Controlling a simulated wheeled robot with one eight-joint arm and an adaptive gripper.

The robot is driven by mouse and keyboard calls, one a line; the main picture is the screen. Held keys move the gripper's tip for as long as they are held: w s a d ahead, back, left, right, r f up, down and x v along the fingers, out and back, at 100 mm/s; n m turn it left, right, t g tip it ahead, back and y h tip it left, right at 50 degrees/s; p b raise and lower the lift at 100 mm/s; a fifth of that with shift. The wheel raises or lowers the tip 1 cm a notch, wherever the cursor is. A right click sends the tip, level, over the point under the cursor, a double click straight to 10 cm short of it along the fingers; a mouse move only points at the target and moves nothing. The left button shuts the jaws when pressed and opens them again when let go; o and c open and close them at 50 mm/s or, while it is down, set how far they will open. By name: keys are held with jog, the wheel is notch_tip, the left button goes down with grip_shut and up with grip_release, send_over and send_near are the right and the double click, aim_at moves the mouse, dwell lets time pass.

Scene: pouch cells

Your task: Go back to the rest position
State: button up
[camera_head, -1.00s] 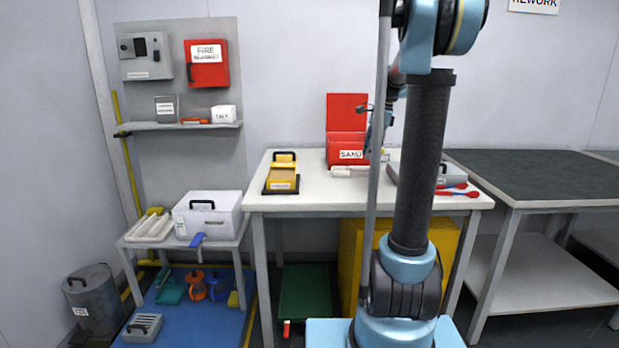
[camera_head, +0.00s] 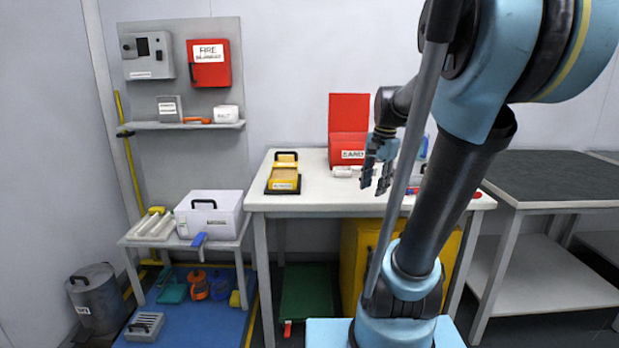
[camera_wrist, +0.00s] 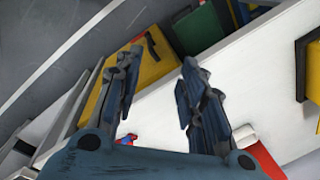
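My gripper (camera_head: 375,178) shows in the head view in front of the white table (camera_head: 325,198), fingers pointing down. In the wrist view my gripper (camera_wrist: 155,85) has its two fingers spread apart with nothing between them, so it is open and empty. My arm is bent, and its upper part fills the right of the head view. It hides part of the table's right side.
A red sand box (camera_head: 347,140) and a yellow-and-black item (camera_head: 284,173) stand on the white table. A yellow cabinet (camera_head: 365,250) is below. A dark-topped table (camera_head: 555,180) stands right, looking bare. A white case (camera_head: 210,213) sits on the low left table.

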jog(key=s+f+n+t+h, duration=0.1)
jog(key=s+f+n, duration=0.8)
jog(key=s+f, duration=0.5)
jog(key=shift+s+a+f+n, duration=0.2)
jog(key=shift+s+a+n, duration=0.15)
jog(key=shift+s, duration=0.55)
